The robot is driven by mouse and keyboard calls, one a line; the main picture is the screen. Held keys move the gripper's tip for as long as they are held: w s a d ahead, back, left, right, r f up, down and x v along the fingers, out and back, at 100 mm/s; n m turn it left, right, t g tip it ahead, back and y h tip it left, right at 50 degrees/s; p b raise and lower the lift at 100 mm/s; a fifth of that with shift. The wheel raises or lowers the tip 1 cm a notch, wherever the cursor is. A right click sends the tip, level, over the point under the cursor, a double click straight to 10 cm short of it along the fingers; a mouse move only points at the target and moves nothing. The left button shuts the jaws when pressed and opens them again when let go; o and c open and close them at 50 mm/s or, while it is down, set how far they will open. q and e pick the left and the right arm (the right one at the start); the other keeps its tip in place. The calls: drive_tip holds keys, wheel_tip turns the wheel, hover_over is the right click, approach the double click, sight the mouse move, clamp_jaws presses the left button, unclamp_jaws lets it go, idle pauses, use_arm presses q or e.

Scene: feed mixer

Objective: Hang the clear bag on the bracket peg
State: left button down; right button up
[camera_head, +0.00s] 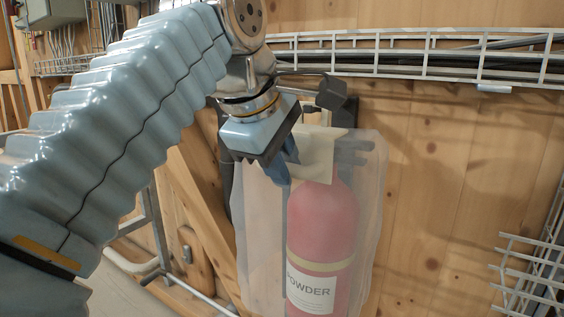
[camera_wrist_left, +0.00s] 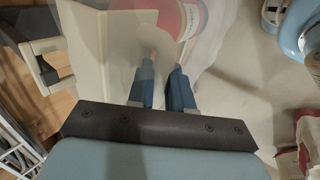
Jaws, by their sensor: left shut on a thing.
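The clear bag (camera_head: 262,232) is a large, milky see-through sack in the head view; its film (camera_wrist_left: 225,85) fills much of the left wrist view. My left gripper (camera_head: 285,165), with blue fingers, is shut on the bag near its top left; the fingers (camera_wrist_left: 162,84) also show in the wrist view. A cream panel (camera_head: 318,160) is at the bag's top, right of the fingers. A dark bracket (camera_head: 338,98) is just above and behind it. I cannot make out the peg or whether the bag touches it.
A red fire extinguisher (camera_head: 320,220) labelled POWDER shows through the bag; I cannot tell if it is inside or behind. A white wire cable tray (camera_head: 430,60) crosses the wooden wall above. A wire basket (camera_head: 530,275) is at lower right. The wall between is bare.

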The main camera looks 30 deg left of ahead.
idle(0.3)
use_arm(q)
drive_tip(key=c, duration=0.9)
unclamp_jaws()
drive_tip(key=shift+c, duration=0.2)
drive_tip(key=v, duration=0.7)
drive_tip(key=shift+r, duration=0.2)
drive_tip(key=shift+s+a, duration=0.1)
drive_tip(key=shift+s, duration=0.1)
